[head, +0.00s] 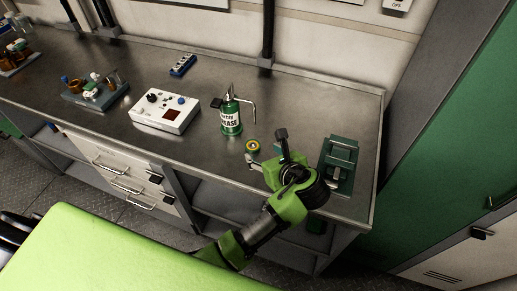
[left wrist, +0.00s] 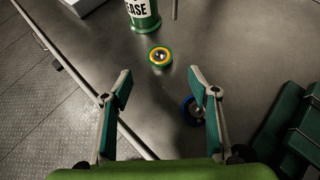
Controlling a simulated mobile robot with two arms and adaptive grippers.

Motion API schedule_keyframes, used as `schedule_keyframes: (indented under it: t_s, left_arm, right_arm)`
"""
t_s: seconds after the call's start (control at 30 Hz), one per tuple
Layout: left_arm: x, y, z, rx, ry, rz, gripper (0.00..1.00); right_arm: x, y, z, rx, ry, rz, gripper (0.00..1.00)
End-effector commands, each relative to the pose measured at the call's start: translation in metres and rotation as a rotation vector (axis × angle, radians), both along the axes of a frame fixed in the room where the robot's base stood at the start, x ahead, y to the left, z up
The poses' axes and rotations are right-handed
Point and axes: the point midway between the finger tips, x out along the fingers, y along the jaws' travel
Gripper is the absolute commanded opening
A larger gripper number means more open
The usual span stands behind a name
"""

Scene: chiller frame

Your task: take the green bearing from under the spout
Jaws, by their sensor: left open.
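The green bearing (head: 252,146) lies flat on the metal bench, near the spout (head: 254,114) of the green grease can (head: 230,118). My left gripper (head: 267,149) is open and empty beside the bearing. In the left wrist view its fingertips (left wrist: 159,80) are spread to either side, with the bearing beyond them. My right gripper is not in view.
A blue-ringed bearing (left wrist: 188,108) lies partly behind the right-hand finger. A green fixture (head: 340,160) stands to the right. A white control box (head: 164,112), a blue block (head: 183,65) and a parts tray (head: 95,92) stand to the left. The bench's front edge is close.

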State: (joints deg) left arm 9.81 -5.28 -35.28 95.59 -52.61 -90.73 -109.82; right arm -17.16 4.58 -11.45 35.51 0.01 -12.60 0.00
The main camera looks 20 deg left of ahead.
Motion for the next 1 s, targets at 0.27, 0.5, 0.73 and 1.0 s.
schedule_keyframes:
  t_s: [0.27,0.5,0.73,1.0]
  left_arm:
    - [-0.018,-0.017,0.017,-0.001,0.001,0.0,0.55]
    - [-0.019,-0.018,0.018,0.0,0.0,0.001,0.55]
    - [-0.019,-0.018,0.018,0.0,0.0,0.001,0.55]
    - [-0.019,-0.018,0.017,-0.001,0.001,0.0,0.55]
  right_arm:
    - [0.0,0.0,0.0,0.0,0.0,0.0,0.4]
    - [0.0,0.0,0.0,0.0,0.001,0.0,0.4]
    - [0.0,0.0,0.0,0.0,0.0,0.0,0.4]
    - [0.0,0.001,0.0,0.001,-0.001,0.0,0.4]
